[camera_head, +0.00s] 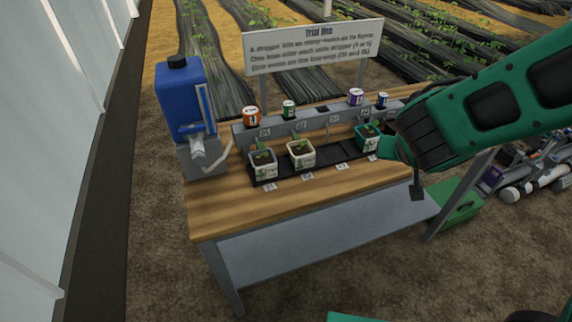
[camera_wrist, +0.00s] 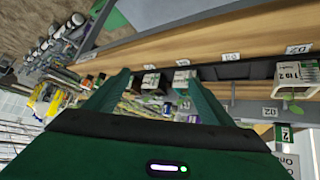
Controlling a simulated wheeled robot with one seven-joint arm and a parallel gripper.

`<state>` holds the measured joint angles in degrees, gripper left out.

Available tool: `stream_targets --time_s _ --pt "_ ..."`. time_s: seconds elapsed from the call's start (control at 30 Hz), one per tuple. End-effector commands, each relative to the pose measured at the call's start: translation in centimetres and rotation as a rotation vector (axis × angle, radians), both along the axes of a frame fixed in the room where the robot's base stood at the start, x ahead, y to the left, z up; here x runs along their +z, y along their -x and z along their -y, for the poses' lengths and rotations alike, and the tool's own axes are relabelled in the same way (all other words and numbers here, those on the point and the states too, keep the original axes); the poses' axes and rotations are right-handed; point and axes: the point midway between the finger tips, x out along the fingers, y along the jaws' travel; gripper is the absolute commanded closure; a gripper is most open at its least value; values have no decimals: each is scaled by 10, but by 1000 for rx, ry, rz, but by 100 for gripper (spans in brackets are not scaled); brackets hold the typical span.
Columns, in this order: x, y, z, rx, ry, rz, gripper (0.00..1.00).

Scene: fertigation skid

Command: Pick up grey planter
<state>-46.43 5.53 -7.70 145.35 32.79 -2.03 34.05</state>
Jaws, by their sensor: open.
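The grey planter (camera_head: 263,164) stands at the left end of the dark tray on the bench, with a small seedling in dark soil and a label on its front. A cream planter (camera_head: 301,154) stands to its right. A teal planter (camera_head: 367,139) stands farther right, close to my gripper (camera_head: 400,165). My gripper is open, with its two green fingers apart in the wrist view (camera_wrist: 160,80); I see nothing held. It is at the right end of the bench, well away from the grey planter. I cannot clearly make out the grey planter in the wrist view.
A blue tank (camera_head: 187,98) stands at the bench's left end. A grey shelf (camera_head: 318,124) with several small cans runs behind the planters. A sign (camera_head: 314,47) stands behind it. The wooden bench front (camera_head: 300,202) is clear. A green box (camera_head: 458,210) sits below right.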

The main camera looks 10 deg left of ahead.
Motion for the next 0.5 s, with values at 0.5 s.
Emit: stream_targets --time_s 0.5 --pt "-20 68 -278 585 -157 304 24"
